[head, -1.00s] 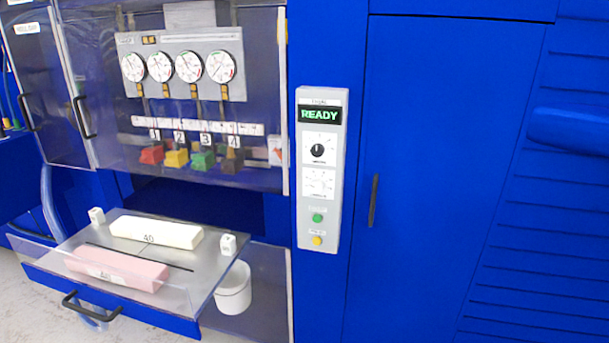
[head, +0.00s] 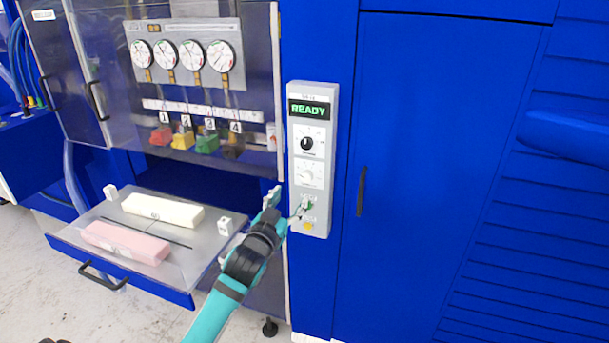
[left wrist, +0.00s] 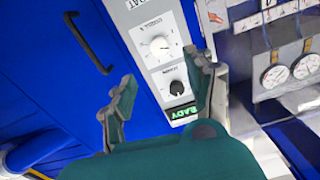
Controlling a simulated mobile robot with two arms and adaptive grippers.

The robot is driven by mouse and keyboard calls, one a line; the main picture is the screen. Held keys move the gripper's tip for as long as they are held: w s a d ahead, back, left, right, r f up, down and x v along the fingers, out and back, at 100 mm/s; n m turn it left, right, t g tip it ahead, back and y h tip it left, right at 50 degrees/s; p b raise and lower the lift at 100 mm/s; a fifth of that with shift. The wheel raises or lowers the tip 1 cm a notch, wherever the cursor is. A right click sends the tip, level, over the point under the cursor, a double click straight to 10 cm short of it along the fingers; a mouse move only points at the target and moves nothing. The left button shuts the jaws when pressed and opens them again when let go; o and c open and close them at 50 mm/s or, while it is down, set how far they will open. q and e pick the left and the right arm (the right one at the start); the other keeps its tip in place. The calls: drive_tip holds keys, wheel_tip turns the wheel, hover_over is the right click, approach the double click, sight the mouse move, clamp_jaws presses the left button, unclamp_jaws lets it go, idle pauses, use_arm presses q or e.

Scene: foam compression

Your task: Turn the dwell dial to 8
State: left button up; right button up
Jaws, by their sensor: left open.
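A grey control panel (head: 327,92) on the blue cabinet carries two dials, one above the other. The upper dial (head: 306,143) has a black knob and the lower dial (head: 307,174) a white one. Their captions are too small to tell surely which is dwell. Both also show in the left wrist view, white (left wrist: 160,46) above black (left wrist: 176,89), the panel upside down there. My left gripper (head: 287,203) is open and empty, in front of the panel's lower part, below the white dial. Its fingers (left wrist: 160,82) show apart in the left wrist view. My right gripper is out of view.
A lit READY display (head: 310,109) tops the panel; a yellow button (head: 308,226) is low on it. Left is an open drawer (head: 200,262) with white (head: 162,210) and pink (head: 125,242) foam blocks. A dark door handle (head: 361,191) is right of the panel.

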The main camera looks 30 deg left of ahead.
sight(306, 177)
use_arm(q)
drive_tip(key=p+x, duration=0.2)
drive_tip(key=x, duration=0.8)
drive_tip(key=shift+d+r, duration=0.1)
drive_tip(key=shift+w, duration=0.7)
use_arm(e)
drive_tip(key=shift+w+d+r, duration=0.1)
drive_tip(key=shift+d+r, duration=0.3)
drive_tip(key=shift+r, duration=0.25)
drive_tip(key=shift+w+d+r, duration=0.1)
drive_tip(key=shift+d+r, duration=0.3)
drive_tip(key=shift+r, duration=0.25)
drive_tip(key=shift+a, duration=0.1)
use_arm(q)
drive_tip(key=c, duration=0.4)
clamp_jaws()
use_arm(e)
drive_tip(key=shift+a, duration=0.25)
